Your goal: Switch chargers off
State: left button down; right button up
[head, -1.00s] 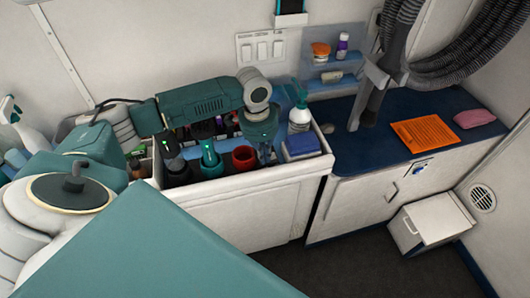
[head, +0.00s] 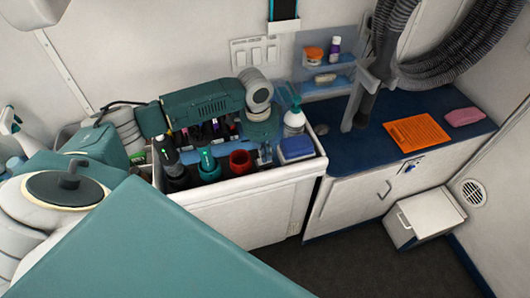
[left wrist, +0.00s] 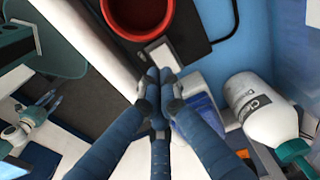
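A white wall panel with several switches (head: 255,52) is above the counter, just above my left arm's wrist. Its labels and the switch positions are too small to read. The long white caddy (head: 262,190) below holds dark upright tools (head: 165,152), a teal one (head: 208,160) and a red cup (head: 241,162). My left gripper (left wrist: 159,76) is shut and empty in the left wrist view, pointing near the red cup (left wrist: 138,15); in the head view its fingers reach down into the caddy's right part. A teal-grey pronged part (left wrist: 45,108) may be my right gripper; its state is unclear.
A white spray bottle (head: 293,120) and blue box (head: 297,148) stand close right of my left gripper. Blue wall shelves (head: 325,85), a hanging hose (head: 455,60) and an orange sheet (head: 416,133) are further right. The dark floor (head: 340,268) is clear in front.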

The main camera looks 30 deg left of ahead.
aim_at(260, 165)
pick_arm(q)
notch_tip(260, 165, up, 2)
jog(key=shift+s+a+r+p, duration=0.1)
jog(key=shift+r+p, duration=0.15)
jog(key=shift+p, duration=0.45)
notch_tip(260, 165, up, 10)
jog(key=s+a+b, duration=0.1)
jog(key=b, duration=0.1)
jog(key=shift+f, duration=0.2)
pick_arm(e)
jog(key=shift+s+a+r, duration=0.15)
jog(key=shift+s+r, duration=0.05)
jog(key=shift+s, duration=0.05)
jog(key=shift+a, duration=0.1)
